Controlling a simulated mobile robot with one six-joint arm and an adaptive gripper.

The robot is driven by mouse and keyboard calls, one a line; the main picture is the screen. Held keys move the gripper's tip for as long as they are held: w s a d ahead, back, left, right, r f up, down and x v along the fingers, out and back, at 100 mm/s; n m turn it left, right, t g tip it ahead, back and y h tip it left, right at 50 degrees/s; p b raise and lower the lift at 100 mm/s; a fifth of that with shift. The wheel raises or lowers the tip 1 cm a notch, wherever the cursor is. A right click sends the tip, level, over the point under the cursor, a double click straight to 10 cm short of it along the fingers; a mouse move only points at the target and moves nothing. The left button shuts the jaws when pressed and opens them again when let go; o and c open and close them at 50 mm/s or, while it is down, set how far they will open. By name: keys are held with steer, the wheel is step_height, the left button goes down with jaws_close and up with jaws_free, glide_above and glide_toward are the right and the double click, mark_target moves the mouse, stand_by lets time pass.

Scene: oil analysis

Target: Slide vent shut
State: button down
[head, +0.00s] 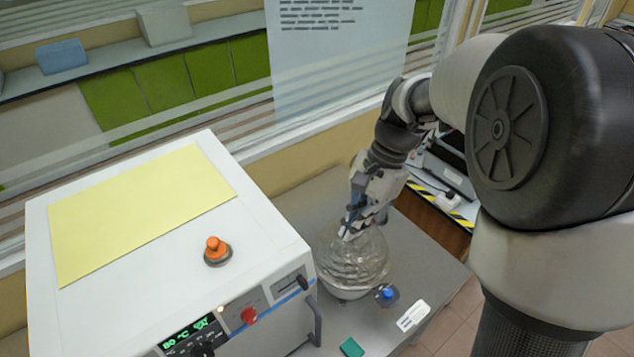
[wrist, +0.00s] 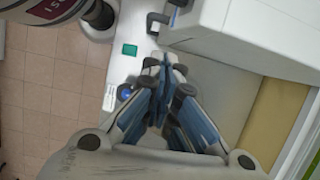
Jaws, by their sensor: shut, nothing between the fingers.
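The white oven (head: 264,243) stands at the left in the head view. On its front panel, near the right end, is a slot plate with a black slider knob (head: 303,282), which looks like the vent slide; the knob sits toward the right end of its slot. My gripper (head: 348,232) is shut and empty, pointing down, to the right of the oven and apart from the slider. In the wrist view my gripper (wrist: 165,68) has its blue-grey fingers together, with the white oven body (wrist: 262,38) at the upper right. I cannot make out the slider there.
A clear glass dome vessel (head: 352,268) stands on the grey bench just under my gripper. A blue-knobbed dark item (head: 387,294), a white label card (head: 413,315) and a green pad (head: 351,347) lie nearby. An orange knob (head: 215,250) and yellow sheet (head: 140,210) are on the oven top.

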mark_target(303, 282)
steer(key=s+a+f, duration=0.3)
steer(key=a+f, duration=0.3)
steer(key=f, duration=0.3)
steer(key=shift+s+a+p, duration=0.3)
steer(key=shift+s, duration=0.1)
steer(key=s+a, duration=0.1)
steer(key=a, duration=0.1)
steer(key=s+a, duration=0.2)
steer(key=shift+a, duration=0.15)
stand_by(0.3)
